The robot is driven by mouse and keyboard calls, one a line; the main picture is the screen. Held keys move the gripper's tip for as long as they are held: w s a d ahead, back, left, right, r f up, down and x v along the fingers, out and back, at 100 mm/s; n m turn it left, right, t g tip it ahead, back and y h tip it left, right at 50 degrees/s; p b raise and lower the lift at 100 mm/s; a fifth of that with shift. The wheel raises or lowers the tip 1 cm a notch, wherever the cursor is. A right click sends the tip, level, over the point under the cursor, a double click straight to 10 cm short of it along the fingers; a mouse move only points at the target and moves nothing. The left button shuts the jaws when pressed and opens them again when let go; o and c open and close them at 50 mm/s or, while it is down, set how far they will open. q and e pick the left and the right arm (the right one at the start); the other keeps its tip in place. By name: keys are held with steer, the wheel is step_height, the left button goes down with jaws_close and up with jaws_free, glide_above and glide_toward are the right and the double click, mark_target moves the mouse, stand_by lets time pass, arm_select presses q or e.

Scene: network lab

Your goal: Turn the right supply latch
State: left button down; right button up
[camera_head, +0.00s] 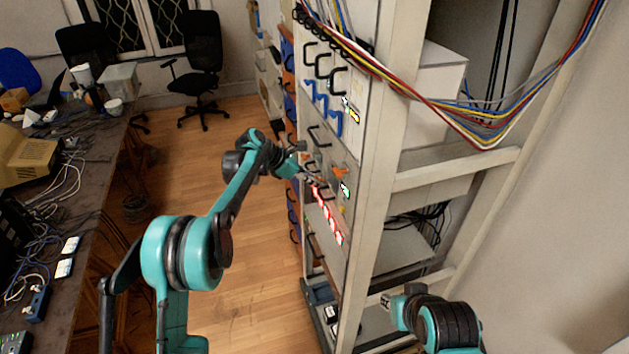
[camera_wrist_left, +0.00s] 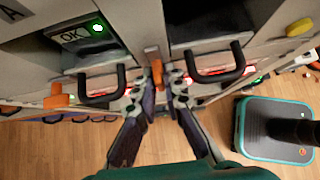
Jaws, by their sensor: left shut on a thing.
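In the left wrist view, my left gripper (camera_wrist_left: 163,88) is shut on an upright orange latch (camera_wrist_left: 157,72) between two black handles. The fingers cover part of it, so its exact turn is hard to read. A second orange latch (camera_wrist_left: 57,97) sits further left, beside the left black handle (camera_wrist_left: 101,88). In the head view, my left gripper (camera_head: 307,170) reaches to the front of the rack (camera_head: 372,190), among its handles. My right arm shows at the lower right of the head view, but I cannot make out its gripper.
A black handle (camera_wrist_left: 215,64) stands right of the fingers. Loose cables (camera_head: 440,95) hang across the rack. The wooden floor (camera_head: 255,260) left of it is clear.

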stand_by(0.3)
arm_select(q)
steer(key=c, duration=1.6)
jaws_free()
steer(key=shift+v, duration=3.95)
